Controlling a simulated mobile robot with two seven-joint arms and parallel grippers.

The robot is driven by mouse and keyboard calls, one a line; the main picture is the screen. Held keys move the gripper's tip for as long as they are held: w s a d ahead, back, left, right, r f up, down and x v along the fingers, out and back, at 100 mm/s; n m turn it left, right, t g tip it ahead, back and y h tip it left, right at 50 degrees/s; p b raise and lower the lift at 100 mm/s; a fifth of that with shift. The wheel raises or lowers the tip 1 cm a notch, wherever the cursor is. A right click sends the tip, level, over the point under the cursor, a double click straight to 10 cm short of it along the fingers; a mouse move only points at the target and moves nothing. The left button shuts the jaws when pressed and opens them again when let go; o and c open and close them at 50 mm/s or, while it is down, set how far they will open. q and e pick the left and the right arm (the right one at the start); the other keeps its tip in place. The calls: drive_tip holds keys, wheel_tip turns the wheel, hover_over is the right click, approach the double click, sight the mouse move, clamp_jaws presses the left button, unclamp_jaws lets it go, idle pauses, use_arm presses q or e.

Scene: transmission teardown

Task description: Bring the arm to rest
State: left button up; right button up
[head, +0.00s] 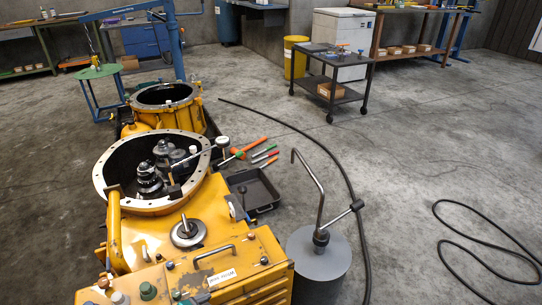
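Neither of my grippers and no part of my arms shows in the head view. The yellow transmission housing (160,238) stands at the lower left. Its round pale flange (103,170) is open at the top, and dark gears (148,178) stand inside. A thin rod with a round white end (222,142) reaches across the flange's right side. A second yellow housing (165,97) with an open round flange stands just behind the first.
A grey cylinder (318,262) with a bent metal pipe stands right of the housing. A black tray (252,190) and several hand tools (262,153) lie on the floor. Black hoses (345,165) cross it. A cart (333,85) stands behind. Floor at right is mostly clear.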

use_arm(q)
drive_tip(key=s+a+r+n+t+y+p, duration=0.1)
drive_tip(key=s+a+r+n+p, duration=0.1)
drive_tip(key=r+p, duration=0.4)
drive_tip(key=s+a+r+n+t+p, duration=0.2)
drive_tip(key=s+a+r+n+p, duration=0.1)
drive_tip(key=r+p, duration=0.4)
drive_tip(key=shift+s+a+r+n+y, duration=0.15)
drive_tip(key=shift+s+r+n+y, duration=0.25)
drive_tip(key=shift+s+r+n, duration=0.5)
use_arm(e)
wheel_tip(320, 180, up, 9)
drive_tip(key=s+d, duration=0.1)
drive_tip(key=d, duration=0.1)
drive_tip(key=shift+s+d+h, duration=0.15)
drive_tip(key=shift+d+h, duration=0.15)
drive_tip(key=shift+d, duration=0.05)
use_arm(q)
drive_tip(key=shift+w+f, duration=0.2)
use_arm(e)
drive_tip(key=shift+f, duration=0.15)
